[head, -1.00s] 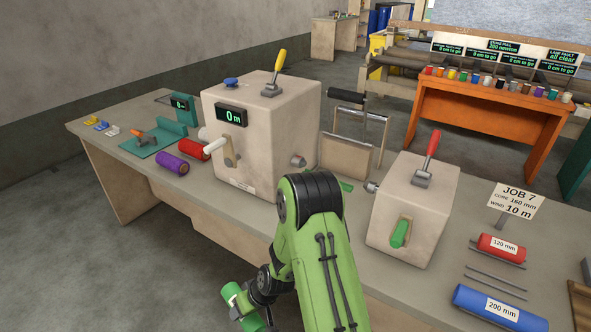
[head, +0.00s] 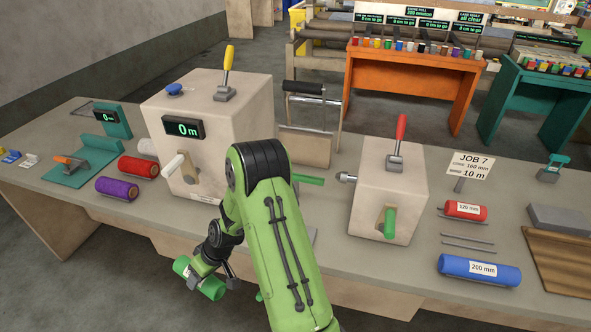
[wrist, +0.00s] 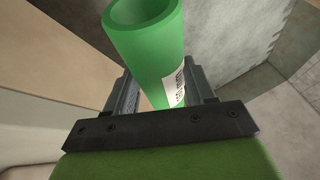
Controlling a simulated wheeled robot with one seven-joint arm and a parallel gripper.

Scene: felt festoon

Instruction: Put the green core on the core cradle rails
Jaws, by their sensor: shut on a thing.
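The green core (head: 212,290) is a hollow tube with a white label. My gripper (head: 199,279) is shut on it, in front of the table's front edge at the lower left. In the wrist view the core (wrist: 148,45) sits between the jaws, its open end towards the top. The core cradle rails (head: 468,242) are thin dark bars on the table at the right. The middle pair is bare, between a red core (head: 466,210) labelled 120 mm and a blue core (head: 480,270) labelled 200 mm. My gripper is well left of the rails.
A large beige box (head: 215,130) with a yellow lever and a smaller beige box (head: 390,185) with a red lever stand on the table (head: 340,270). A JOB 7 sign (head: 470,165) stands behind the red core. Purple and red rolls lie at the left.

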